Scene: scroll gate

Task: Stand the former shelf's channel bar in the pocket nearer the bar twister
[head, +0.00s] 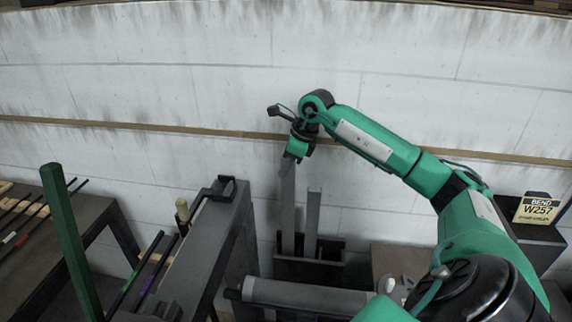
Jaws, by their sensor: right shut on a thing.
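My right gripper (293,157) is shut on the top of a long grey bar (288,212), which I take to be the channel bar. The bar hangs nearly upright, and its lower end meets the left part of a dark pocketed holder (310,270). Whether it rests on the pocket floor is hidden by the holder's front wall. A second, shorter grey bar (313,222) stands upright in the holder just to the right, apart from the held bar. My left gripper is not in view. I cannot tell which machine is the bar twister.
A grey bench (200,250) with a dark clamp-like fitting stands left of the holder. Thin rods lie on a rack at far left, near a green hexagonal post (68,240). A grey cylinder (300,295) lies in front of the holder. A "BEND W257" sign (537,209) stands right.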

